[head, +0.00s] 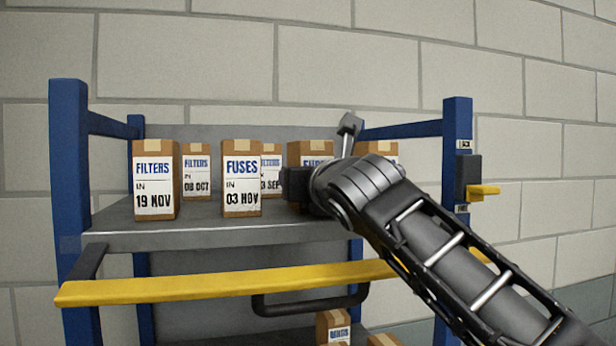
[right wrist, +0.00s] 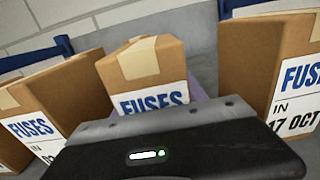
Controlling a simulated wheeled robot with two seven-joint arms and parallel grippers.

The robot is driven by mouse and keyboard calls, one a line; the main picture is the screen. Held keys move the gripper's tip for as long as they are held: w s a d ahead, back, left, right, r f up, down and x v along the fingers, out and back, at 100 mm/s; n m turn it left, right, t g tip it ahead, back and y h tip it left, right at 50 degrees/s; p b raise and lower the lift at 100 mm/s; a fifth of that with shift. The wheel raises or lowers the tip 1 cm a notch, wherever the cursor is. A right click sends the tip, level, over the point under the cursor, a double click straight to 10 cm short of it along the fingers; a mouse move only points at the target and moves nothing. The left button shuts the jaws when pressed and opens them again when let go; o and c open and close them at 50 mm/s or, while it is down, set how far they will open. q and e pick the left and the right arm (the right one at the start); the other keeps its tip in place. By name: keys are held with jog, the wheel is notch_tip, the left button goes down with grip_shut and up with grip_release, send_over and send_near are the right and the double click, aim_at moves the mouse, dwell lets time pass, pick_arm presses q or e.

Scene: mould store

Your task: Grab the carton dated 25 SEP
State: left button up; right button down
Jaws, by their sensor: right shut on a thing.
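No date reading 25 SEP is legible in either view. My right gripper (head: 300,185) is shut on a brown FUSES carton (head: 308,150) on the upper shelf. In the right wrist view this carton (right wrist: 142,65) stands straight ahead, tilted in the picture; the gripper body hides its date. To its left is the FUSES carton dated 03 NOV (head: 241,178), also in the right wrist view (right wrist: 65,105). To its right in the right wrist view is a FUSES carton dated 17 OCT (right wrist: 262,70). My left gripper is not in view.
The upper shelf (head: 215,236) also holds FILTERS cartons dated 19 NOV (head: 154,180) and 08 OCT (head: 196,172), and one with a partly hidden SEP date (head: 270,168). A yellow bar (head: 200,287) crosses the front. Cartons (head: 333,328) sit lower. Blue posts (head: 68,190) flank the shelf.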

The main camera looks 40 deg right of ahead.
aim_at(304, 157)
jog(key=shift+r, duration=0.2)
jog(key=shift+r, duration=1.55)
jog(key=b+v, duration=0.4)
jog(key=v, duration=1.4)
